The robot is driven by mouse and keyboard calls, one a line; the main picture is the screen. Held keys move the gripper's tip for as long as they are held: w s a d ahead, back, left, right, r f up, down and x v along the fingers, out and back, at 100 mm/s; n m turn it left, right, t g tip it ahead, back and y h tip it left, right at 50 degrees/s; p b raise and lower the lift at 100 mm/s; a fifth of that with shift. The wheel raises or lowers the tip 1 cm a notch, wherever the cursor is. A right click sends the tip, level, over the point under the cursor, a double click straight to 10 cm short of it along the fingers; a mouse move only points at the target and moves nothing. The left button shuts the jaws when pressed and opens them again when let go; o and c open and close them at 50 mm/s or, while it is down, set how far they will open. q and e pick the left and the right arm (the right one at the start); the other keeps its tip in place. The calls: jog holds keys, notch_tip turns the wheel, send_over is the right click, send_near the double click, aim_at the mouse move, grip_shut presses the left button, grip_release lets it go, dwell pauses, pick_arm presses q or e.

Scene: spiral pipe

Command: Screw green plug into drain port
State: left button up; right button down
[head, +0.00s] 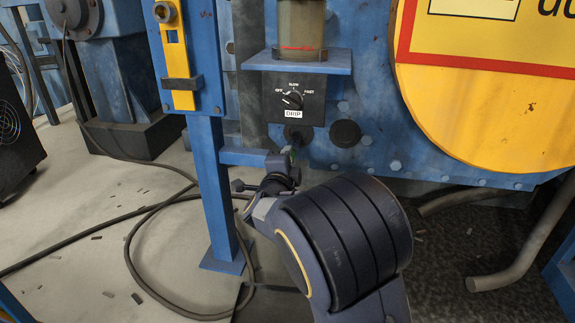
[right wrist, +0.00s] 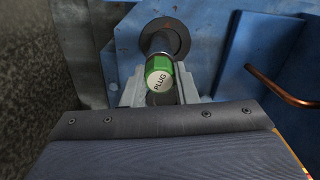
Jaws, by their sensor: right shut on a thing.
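The green plug (right wrist: 159,77), with a white end marked PLUG, is between the fingers of my right gripper (right wrist: 160,92) in the right wrist view. The gripper is shut on it. A dark cylinder runs from the plug to the round drain port (right wrist: 178,36) in the blue wall, in line with it. I cannot tell whether any thread is engaged. My left gripper is not in view.
The dial box (head: 292,98) sits under a blue shelf (head: 298,62). A second dark round fitting (head: 345,133) is to the right. A blue post (head: 218,195) stands left of my gripper. A copper-coloured pipe (right wrist: 283,88) shows at right in the wrist view.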

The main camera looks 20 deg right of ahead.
jog(key=m, duration=1.3)
jog(key=shift+m, duration=0.4)
jog(key=c, duration=1.4)
grip_release()
jog(key=shift+o, duration=0.2)
